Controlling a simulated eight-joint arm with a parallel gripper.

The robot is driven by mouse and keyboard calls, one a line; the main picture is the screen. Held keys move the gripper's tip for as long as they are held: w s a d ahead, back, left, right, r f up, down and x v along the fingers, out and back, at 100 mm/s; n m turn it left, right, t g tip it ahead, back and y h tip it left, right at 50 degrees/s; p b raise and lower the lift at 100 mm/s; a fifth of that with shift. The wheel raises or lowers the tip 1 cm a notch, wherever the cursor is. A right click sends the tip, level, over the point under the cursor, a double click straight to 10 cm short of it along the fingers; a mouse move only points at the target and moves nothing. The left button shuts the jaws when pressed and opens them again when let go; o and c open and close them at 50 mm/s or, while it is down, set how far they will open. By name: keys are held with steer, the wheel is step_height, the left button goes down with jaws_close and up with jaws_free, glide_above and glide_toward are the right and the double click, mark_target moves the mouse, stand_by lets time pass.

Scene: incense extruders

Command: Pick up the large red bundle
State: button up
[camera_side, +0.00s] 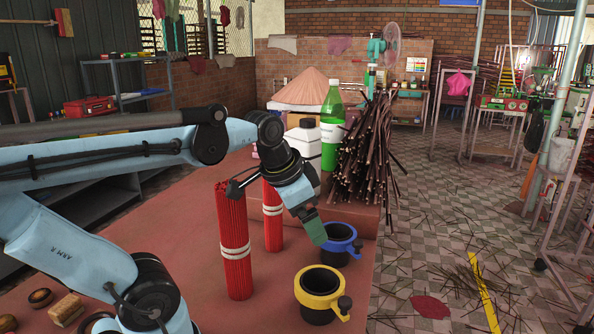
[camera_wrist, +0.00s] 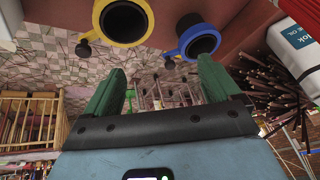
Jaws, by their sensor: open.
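The large red bundle (camera_side: 234,240) stands upright on the reddish table in the side view, tied with white bands. A smaller red bundle (camera_side: 272,216) stands behind it and to its right. My gripper (camera_side: 318,236) is to the right of both bundles, tilted down, near the blue-rimmed cup (camera_side: 338,245). It is apart from both bundles. In the wrist view, the green fingers of my gripper (camera_wrist: 160,82) are spread with nothing between them.
A yellow-rimmed cup (camera_side: 319,292) stands at the front right; it also shows in the wrist view (camera_wrist: 122,22). A pile of dark sticks (camera_side: 368,150), a green bottle (camera_side: 332,125) and a white container (camera_side: 303,138) stand behind. Round brown items (camera_side: 41,298) lie at front left.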

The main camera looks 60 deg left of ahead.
steer(key=s+a+r+m+g, duration=0.1)
steer(key=s+a+r, duration=0.2)
steer(key=r, duration=0.1)
steer(key=s+a+r+m+g, duration=0.2)
steer(key=s+a+r, duration=0.2)
steer(key=r, duration=0.1)
steer(key=s+a+r+m+g+h, duration=0.1)
steer(key=s+a+r+g, duration=0.1)
steer(key=s+a+r, duration=0.1)
steer(key=shift+s+a+r, duration=0.15)
steer(key=shift+s+r, duration=0.5)
steer(key=shift+r, duration=0.3)
glide_toward(232, 217)
steer(key=shift+m, duration=0.3)
steer(key=a, duration=0.1)
steer(key=a+f, duration=0.2)
steer(key=shift+w+a, duration=0.3)
steer(key=shift+w, duration=0.05)
steer(key=shift+d+f, duration=0.2)
steer(key=shift+f, duration=1.15)
steer(key=shift+d+f, duration=0.2)
steer(key=shift+f, duration=1.15)
jaws_close()
steer(key=shift+r, duration=0.15)
